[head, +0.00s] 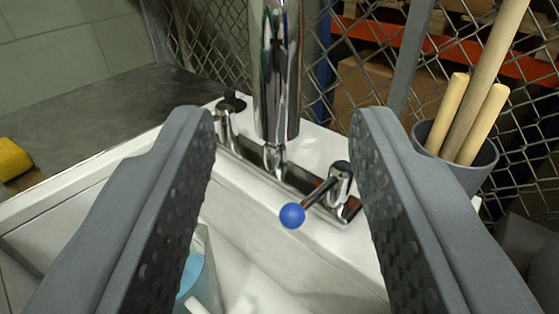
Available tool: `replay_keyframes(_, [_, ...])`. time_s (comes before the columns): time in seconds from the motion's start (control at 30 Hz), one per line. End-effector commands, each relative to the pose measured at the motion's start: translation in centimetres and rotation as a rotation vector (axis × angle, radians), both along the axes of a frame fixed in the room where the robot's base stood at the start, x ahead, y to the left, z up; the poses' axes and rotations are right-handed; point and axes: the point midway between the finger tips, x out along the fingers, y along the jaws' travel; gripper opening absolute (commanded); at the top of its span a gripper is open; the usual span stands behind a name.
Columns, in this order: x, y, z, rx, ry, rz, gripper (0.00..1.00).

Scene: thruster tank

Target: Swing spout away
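The chrome spout (277,70) rises as a thick shiny column at the back of the white sink, seen between my fingers. Its upper end runs out of the top of the picture. My gripper (285,135) is open and empty, its two grey padded fingers spread wide in the foreground. The spout appears beyond the fingertips, between them and apart from both. A tap handle with a blue ball (292,215) sits at the spout's right, near the right finger. A dark-topped tap handle (231,103) sits at its left, close to the left finger's tip.
A grey bucket (477,171) with several wooden handles stands at the right. A clear container with blue contents (196,283) is in the sink (250,228), partly hidden by the left finger. A chain-link fence (345,45) stands behind. A yellow sponge (12,159) lies at the far left.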

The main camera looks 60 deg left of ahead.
Motion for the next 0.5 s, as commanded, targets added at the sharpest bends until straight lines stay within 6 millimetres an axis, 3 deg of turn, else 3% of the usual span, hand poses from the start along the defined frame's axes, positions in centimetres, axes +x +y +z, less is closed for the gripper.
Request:
replay_keyframes(0.23, [-2.5,-4.2,-0.1,-0.002,-0.003,-0.003,0.39])
replay_keyframes(0.5, [-3.8,-6.2,0.0,0.0,-0.001,0.0,0.39])
